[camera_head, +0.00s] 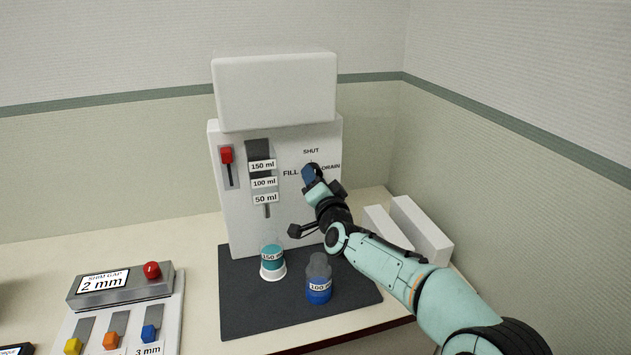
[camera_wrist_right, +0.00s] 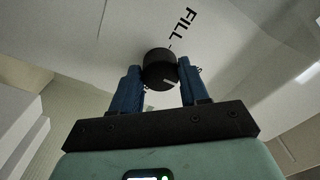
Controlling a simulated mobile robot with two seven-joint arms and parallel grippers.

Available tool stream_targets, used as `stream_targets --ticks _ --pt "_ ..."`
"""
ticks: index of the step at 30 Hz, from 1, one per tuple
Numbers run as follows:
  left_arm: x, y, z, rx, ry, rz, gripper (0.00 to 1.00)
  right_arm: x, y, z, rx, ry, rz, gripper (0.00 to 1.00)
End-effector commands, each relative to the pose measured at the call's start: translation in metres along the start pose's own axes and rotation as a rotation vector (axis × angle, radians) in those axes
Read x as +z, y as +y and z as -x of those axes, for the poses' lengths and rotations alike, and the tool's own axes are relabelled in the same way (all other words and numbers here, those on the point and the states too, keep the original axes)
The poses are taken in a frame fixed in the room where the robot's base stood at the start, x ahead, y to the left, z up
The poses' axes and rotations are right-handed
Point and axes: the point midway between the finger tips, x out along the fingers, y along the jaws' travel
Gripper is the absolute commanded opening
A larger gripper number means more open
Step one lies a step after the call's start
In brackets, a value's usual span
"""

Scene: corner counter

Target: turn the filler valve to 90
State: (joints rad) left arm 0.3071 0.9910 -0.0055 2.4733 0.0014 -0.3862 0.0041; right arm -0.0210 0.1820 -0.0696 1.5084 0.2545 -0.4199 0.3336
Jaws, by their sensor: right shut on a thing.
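The filler (camera_head: 225,210) is a white upright machine with the words FILL, SHUT and DRAIN on its front. Its valve is a round black knob (camera_wrist_right: 160,66) with a short white mark low on its right side in the wrist view. My right gripper (camera_head: 310,174) has reached the front of the filler between FILL and DRAIN. Its blue fingers (camera_wrist_right: 161,84) are shut on the knob, one on each side. In the head view the gripper hides most of the knob, so the valve's setting is hard to read there. My left gripper is out of view.
A teal 150 ml bottle (camera_head: 272,249) and a blue 100 ml bottle (camera_head: 319,272) stand on a dark mat (camera_head: 245,317), below my right arm. A red lever (camera_head: 227,155) is on the filler's left. White blocks (camera_head: 420,230) lie right; a shim-gap device (camera_head: 125,290) sits left.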

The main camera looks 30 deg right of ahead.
Motion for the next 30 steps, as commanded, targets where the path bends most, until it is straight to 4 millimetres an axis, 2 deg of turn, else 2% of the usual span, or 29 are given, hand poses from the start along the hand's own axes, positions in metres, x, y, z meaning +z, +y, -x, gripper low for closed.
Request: stream_targets --ticks 6,7,9,20,26,30 --pt "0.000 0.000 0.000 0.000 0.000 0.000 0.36 -0.002 -0.002 0.000 -0.004 0.005 -0.001 0.14" --pt "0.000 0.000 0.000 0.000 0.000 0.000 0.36 -0.002 -0.002 0.000 -0.004 0.005 -0.002 0.54" --pt "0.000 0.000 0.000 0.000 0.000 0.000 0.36 -0.002 -0.002 0.000 -0.003 0.004 -0.002 0.70" --pt "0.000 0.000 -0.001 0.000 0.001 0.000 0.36 -0.001 -0.001 0.004 -0.001 0.002 -0.003 0.70" --pt "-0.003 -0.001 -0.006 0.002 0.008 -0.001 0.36 0.000 0.000 0.034 -0.002 0.001 -0.004 0.70" --pt "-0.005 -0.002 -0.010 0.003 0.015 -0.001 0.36 -0.001 0.000 0.067 -0.002 0.001 -0.004 0.70"
